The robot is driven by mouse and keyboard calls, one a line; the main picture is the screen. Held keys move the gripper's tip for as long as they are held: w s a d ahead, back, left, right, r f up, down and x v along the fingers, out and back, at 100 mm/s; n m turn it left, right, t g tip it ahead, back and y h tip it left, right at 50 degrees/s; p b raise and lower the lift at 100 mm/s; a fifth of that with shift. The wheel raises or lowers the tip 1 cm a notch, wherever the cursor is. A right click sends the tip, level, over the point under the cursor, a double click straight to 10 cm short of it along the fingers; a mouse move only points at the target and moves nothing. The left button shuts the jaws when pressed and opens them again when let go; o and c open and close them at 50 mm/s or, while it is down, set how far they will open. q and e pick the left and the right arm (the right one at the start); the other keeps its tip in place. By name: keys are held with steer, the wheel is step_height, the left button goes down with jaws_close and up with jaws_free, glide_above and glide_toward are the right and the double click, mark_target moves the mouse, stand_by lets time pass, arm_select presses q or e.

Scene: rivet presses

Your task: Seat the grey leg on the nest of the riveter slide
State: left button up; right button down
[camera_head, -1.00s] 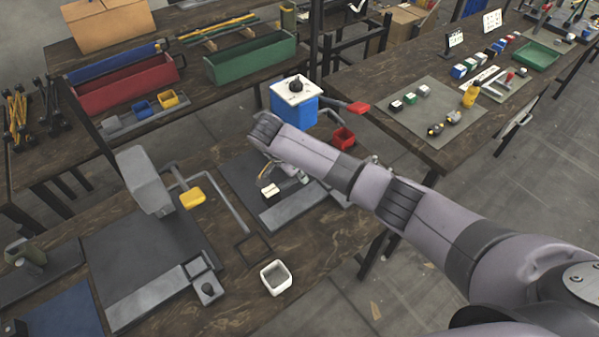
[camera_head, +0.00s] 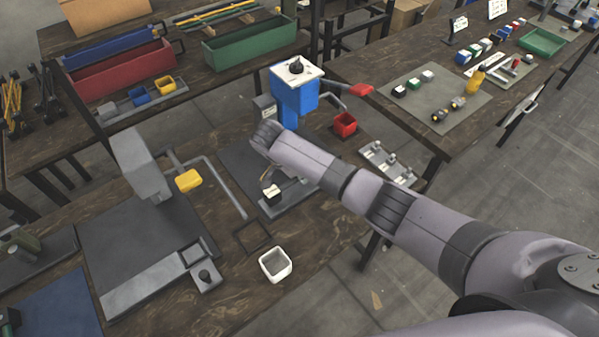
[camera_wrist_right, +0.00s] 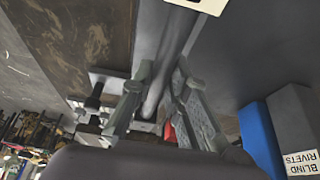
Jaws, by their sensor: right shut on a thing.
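The blue riveter (camera_head: 293,97) with a white top stands on the middle bench. Its slide (camera_head: 294,201) is a flat grey strip in front, with a small white-topped block (camera_head: 271,191) beside it. My right arm reaches over from the right and hides most of its gripper in the head view. In the wrist view my right gripper (camera_wrist_right: 162,78) is closed around a narrow grey bar, the grey leg (camera_wrist_right: 156,98), low over the grey surface. I cannot tell whether the leg touches the nest, which is hidden. My left gripper is out of view.
A red bin (camera_head: 345,125) and a tray of small fittings (camera_head: 388,163) lie right of the riveter. A white bin (camera_head: 275,264) stands in front.

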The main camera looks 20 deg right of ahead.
steer(key=shift+f, duration=0.75)
stand_by(0.5)
steer(key=c, duration=1.5)
jaws_free()
